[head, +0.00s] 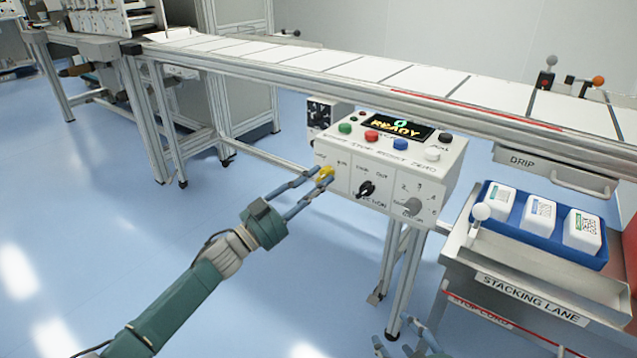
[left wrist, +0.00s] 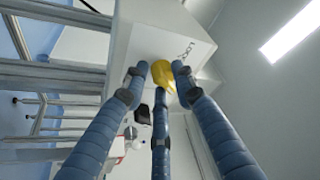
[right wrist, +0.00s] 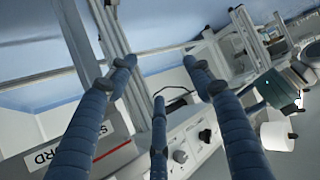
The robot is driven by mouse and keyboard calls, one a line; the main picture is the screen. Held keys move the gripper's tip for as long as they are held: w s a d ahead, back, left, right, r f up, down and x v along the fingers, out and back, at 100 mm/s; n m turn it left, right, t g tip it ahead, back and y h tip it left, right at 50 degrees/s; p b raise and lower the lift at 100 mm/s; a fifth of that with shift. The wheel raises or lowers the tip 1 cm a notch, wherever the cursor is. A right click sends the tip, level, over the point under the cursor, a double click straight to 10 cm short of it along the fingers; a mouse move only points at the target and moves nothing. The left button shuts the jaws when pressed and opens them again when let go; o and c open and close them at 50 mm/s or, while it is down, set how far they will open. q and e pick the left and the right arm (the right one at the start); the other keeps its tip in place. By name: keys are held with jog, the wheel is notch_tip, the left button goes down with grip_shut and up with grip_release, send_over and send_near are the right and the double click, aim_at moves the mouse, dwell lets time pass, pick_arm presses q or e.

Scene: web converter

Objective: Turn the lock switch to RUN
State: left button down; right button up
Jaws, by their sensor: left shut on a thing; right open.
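The lock switch (head: 325,174) is a yellow knob at the left end of the control box's (head: 430,157) front face. My left gripper (head: 318,181) is shut on this yellow knob. The left wrist view shows the knob (left wrist: 163,74) between the blue fingertips, close to the white box face. The fingers hide part of the labels around it, so I cannot read which position it points to. The display (head: 392,126) on the box reads READY. My right gripper (head: 405,337) is open and empty low at the bottom of the head view, apart from the box.
Beside the yellow knob are a black selector (head: 366,188) and a grey knob (head: 411,206). Coloured buttons sit on the box top. A conveyor (head: 330,68) runs behind. At right are a blue tray (head: 545,250) with white packs and the stacking lane (head: 530,270).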

pick_arm(q)
jog(key=shift+w+a+f+m, duration=0.3)
jog(key=shift+a+m, duration=0.15)
jog(key=shift+m, duration=0.15)
jog(key=shift+r, duration=0.1)
pick_arm(e)
jog(key=shift+s+d+f+g, duration=0.2)
jog(key=shift+s+f+g, duration=0.15)
jog(key=shift+f, duration=0.2)
pick_arm(q)
jog(key=shift+r, duration=0.1)
jog(key=c, duration=1.5)
grip_release()
jog(key=shift+w, duration=0.1)
jog(key=shift+c, duration=0.2)
pick_arm(e)
jog(key=shift+a, duration=0.1)
pick_arm(q)
jog(key=v, duration=1.2)
